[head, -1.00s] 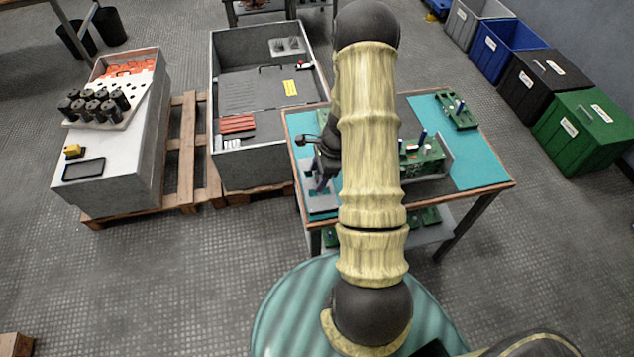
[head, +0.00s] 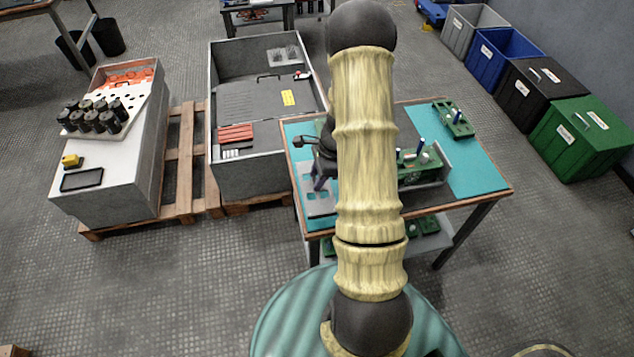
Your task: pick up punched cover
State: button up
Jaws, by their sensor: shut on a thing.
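The punched cover (head: 315,201), a flat grey plate with cut-out holes, is at the left end of the teal-topped table. Its far and right parts are hidden behind my arm and gripper. My gripper (head: 318,183) is at the cover's far part, its dark fingers pointing down and shut on it. The contact itself is small and partly covered by my arm. I cannot tell whether the cover is clear of the table top.
The table (head: 480,178) also carries green circuit boards (head: 455,120) and a grey bracketed unit (head: 425,165). A large grey cabinet (head: 255,185) stands close on the left. A white box with black cylinders (head: 95,115) stands farther left. Bins (head: 575,135) line the right.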

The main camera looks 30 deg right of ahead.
notch_tip(320, 180, up, 7)
jog(key=shift+f, duration=0.15)
dwell(0.6)
